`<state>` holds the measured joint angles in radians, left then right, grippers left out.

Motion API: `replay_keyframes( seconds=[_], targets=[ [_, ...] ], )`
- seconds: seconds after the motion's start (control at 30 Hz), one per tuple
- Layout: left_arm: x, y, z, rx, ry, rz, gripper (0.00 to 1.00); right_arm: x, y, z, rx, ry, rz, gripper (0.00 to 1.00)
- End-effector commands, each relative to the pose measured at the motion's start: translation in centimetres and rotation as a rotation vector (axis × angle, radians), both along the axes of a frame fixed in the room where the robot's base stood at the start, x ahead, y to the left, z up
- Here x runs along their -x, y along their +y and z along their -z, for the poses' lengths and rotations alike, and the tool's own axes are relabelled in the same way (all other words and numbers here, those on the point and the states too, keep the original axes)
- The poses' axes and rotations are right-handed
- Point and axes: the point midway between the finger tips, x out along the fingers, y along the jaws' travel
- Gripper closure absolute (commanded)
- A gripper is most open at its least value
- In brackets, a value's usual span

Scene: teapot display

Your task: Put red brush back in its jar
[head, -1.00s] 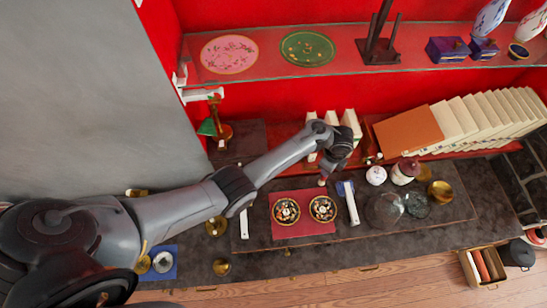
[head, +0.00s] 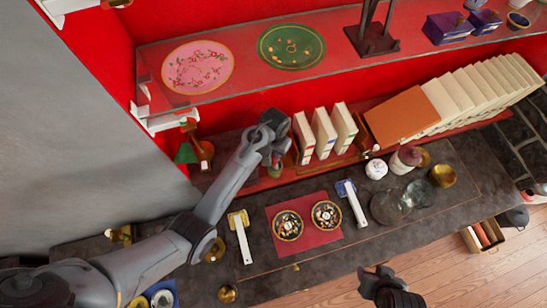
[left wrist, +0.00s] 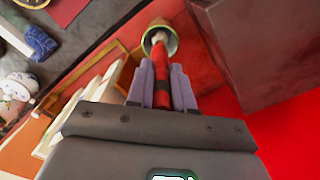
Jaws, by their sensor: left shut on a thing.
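My left gripper (head: 272,158) is at the back of the counter, left of the upright white boxes. In the left wrist view its pale fingers (left wrist: 162,88) are shut on the red brush (left wrist: 163,72), around its red handle near a black band. The brush's pale end points into the round mouth of a small jar (left wrist: 172,44) with a greenish rim. How deep it sits, and whether it touches the jar, I cannot tell.
White boxes (head: 325,132) stand right of the left gripper. A glass shelf (head: 350,58) with plates runs above. A red mat (head: 305,242) with two decorated dishes, a white-handled brush (head: 352,204) and glass teapots (head: 405,200) occupy the counter. A dark block (left wrist: 255,45) is near the jar.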

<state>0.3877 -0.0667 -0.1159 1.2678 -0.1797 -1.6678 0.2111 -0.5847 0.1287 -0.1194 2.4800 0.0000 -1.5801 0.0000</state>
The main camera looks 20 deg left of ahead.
Motion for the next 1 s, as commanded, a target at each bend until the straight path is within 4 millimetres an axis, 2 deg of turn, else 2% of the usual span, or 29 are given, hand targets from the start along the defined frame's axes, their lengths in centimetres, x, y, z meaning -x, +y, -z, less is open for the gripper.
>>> replay_keyframes(
  seconds=[0.17,0.43,0.93,0.97,1.0],
  targets=[
    [0.0,0.0,1.2,-0.001,0.001,0.001,1.0,0.0,0.0,-0.1,-0.001,-0.001,0.001,0.57],
    [0.0,0.0,4.3,-0.001,0.002,0.002,1.0,-0.1,0.2,-0.3,-0.007,-0.003,0.005,0.57],
    [0.0,0.0,5.2,0.0,0.0,0.002,1.0,-0.2,0.3,-0.2,-0.013,-0.005,0.008,0.57],
    [0.0,0.0,5.1,0.0,-0.001,0.002,0.74,-0.2,0.3,-0.3,-0.012,-0.005,0.008,0.57],
    [0.0,0.0,5.1,0.0,-0.001,0.002,0.68,-0.2,0.3,-0.3,-0.012,-0.005,0.007,0.57]
  ],
)
